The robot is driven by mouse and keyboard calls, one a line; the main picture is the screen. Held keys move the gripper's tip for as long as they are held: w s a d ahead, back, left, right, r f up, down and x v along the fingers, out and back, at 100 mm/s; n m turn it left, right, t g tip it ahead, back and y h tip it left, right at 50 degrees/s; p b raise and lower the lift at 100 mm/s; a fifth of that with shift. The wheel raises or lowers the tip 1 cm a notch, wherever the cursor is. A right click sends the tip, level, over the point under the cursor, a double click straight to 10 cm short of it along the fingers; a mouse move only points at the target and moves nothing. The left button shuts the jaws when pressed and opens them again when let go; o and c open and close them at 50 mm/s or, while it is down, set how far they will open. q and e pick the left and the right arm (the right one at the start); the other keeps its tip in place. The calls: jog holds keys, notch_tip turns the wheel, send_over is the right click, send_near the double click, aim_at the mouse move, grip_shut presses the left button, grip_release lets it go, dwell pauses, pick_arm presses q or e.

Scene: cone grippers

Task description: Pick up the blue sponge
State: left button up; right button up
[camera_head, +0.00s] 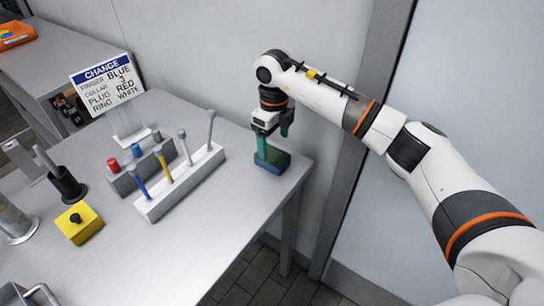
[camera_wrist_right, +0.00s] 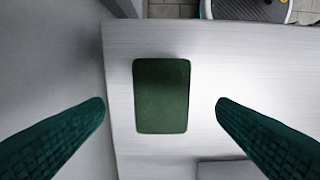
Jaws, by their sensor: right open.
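The sponge (camera_head: 270,167) lies flat near the right end of the metal table, with a dark green top and a blue lower part in the head view. In the right wrist view only the green top of the sponge (camera_wrist_right: 161,96) shows, between my two fingers but apart from both. My right gripper (camera_head: 274,143) points down above the sponge, with green fingers. It is open and empty; its fingertips (camera_wrist_right: 161,108) stand on either side of the sponge in the wrist view. One finger overlaps the sponge in the head view. My left gripper is not in view.
A white rack (camera_head: 182,186) with several upright tools stands left of the sponge. A grey block with plugs (camera_head: 137,170), a sign (camera_head: 108,85) and a yellow button box (camera_head: 79,223) are farther left. A wall rises close behind the sponge; the table's right edge is near.

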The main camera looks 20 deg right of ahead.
aim_at(272, 154)
jog(key=shift+w+f, duration=0.1)
jog(key=shift+f, duration=0.3)
jog(key=f, duration=0.3)
jog(key=shift+a+p, duration=0.2)
jog(key=shift+p, duration=0.15)
jog(key=shift+f, duration=1.1)
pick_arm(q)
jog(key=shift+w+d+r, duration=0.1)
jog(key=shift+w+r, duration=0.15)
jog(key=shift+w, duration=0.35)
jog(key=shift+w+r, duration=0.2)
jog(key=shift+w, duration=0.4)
pick_arm(e)
jog(key=c, duration=1)
